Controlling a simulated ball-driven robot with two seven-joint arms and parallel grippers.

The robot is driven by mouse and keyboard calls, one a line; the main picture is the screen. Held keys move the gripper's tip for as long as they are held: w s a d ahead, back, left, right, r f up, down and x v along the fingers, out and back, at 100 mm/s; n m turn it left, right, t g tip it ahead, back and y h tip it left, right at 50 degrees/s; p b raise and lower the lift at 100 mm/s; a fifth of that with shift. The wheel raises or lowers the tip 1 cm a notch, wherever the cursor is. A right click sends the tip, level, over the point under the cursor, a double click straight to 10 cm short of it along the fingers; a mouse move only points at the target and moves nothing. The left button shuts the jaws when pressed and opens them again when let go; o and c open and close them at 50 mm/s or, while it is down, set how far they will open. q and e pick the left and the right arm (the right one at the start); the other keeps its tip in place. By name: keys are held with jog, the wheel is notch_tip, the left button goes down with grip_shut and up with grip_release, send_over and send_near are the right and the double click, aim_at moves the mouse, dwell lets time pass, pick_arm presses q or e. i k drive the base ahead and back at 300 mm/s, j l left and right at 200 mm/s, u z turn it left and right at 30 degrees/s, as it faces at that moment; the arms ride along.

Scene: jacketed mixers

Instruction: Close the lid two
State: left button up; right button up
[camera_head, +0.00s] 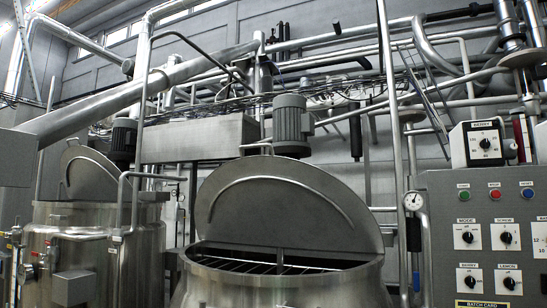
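A steel mixer (283,290) stands in the middle foreground with its round lid (290,217) raised and tilted back. A curved bar handle (278,179) arcs across the lid's face. The opening below shows a dark inside with a grate (262,265). A second mixer (95,255) stands at the left, and its lid (92,178) is also raised. No label on the lids shows which one is lid two. Neither of my grippers is in view.
A grey control panel (485,235) with knobs and buttons stands close at the right. A vertical pipe with a gauge (413,201) rises between the panel and the middle mixer. A tall bent rail (120,225) stands between the mixers. Pipes and a motor (291,122) fill the space above.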

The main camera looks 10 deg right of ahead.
aim_at(272, 200)
jog(key=i+j+z, duration=0.1)
jog(key=z, duration=0.4)
jog(key=i+j+z, duration=0.15)
jog(key=j, duration=0.15)
jog(key=i+j+z, duration=0.15)
jog(key=j, duration=0.15)
jog(key=i+j+z, duration=0.2)
jog(key=j+z, duration=0.15)
jog(key=j, duration=0.3)
jog(key=i+j+z, duration=0.15)
jog(key=j, duration=0.2)
